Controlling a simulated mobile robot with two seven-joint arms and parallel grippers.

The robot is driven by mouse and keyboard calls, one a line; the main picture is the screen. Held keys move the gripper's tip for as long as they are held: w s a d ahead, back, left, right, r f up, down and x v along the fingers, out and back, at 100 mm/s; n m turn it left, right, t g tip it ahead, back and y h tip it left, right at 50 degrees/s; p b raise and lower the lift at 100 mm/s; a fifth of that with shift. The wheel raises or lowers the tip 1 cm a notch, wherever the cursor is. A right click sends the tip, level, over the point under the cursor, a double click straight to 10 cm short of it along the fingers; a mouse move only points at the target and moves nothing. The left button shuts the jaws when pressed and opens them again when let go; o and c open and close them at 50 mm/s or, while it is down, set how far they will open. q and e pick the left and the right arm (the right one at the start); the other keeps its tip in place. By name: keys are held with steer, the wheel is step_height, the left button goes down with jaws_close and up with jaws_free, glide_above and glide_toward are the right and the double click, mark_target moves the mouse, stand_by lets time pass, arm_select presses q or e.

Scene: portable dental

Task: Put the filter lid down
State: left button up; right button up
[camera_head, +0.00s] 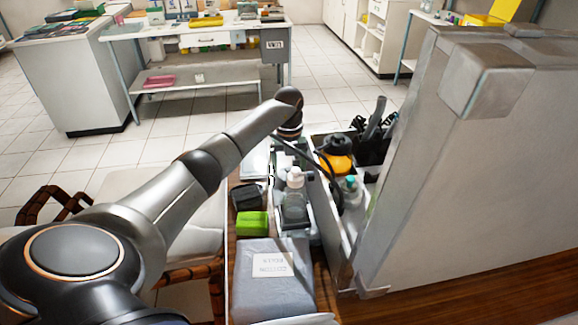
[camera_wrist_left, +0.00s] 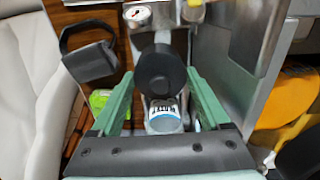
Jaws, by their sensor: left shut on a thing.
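My left gripper (camera_wrist_left: 160,74) has green fingers on both sides of a round black piece, which I take to be the filter lid (camera_wrist_left: 162,70). The fingers hold it at its sides. Behind it, a metal cylinder (camera_wrist_left: 162,30) runs up the wrist view. A clear container with a white and blue label (camera_wrist_left: 164,117) shows just below the black piece; I cannot tell whether they touch. In the head view my left arm reaches over the crowded case, and the lid is hidden there. My right gripper is not in view.
A gauge (camera_wrist_left: 138,14) shows in the wrist view.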

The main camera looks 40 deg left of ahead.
mark_target(289, 168)
arm_select(q)
steer(key=shift+f, duration=1.5)
steer(key=shift+f, duration=0.15)
steer(key=o, duration=1.2)
step_height(289, 168, up, 12)
steer(key=shift+r, duration=0.2)
